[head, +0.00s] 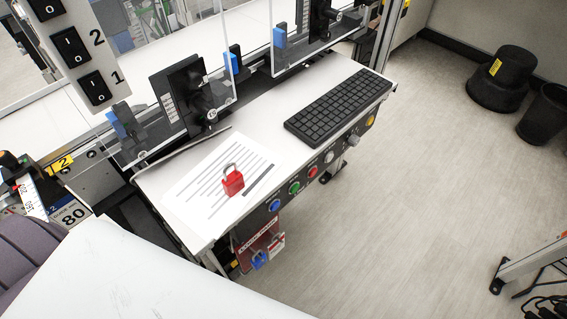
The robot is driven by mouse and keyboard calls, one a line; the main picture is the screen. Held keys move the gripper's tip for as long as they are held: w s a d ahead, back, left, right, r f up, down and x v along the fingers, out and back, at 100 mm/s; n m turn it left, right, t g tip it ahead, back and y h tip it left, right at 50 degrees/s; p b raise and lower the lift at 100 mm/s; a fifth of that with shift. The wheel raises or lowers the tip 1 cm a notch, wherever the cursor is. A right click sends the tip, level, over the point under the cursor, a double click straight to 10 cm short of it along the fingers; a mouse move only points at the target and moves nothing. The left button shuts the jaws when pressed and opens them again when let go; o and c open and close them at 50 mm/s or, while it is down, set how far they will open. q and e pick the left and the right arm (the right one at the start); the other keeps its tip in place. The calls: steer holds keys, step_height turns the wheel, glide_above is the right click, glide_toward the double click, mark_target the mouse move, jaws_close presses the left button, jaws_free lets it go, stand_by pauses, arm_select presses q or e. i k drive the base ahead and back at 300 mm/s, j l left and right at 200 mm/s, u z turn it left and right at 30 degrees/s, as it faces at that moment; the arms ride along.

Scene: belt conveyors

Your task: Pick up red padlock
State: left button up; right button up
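The red padlock (233,183) has a grey shackle and sits on a printed white paper sheet (205,170). The sheet lies near the left end of a narrow white shelf (275,140). Neither of my grippers is in the head view.
A black keyboard (338,107) lies on the shelf's right part. Coloured buttons (294,188) line its front edge, with a red tag holder (258,246) hanging below. Clear panels with black brackets (185,92) stand behind.

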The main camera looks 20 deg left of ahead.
mark_target(233, 183)
steer(key=j+u, duration=0.15)
steer(key=u, duration=0.2)
steer(key=j+u, duration=0.2)
steer(key=u, duration=0.2)
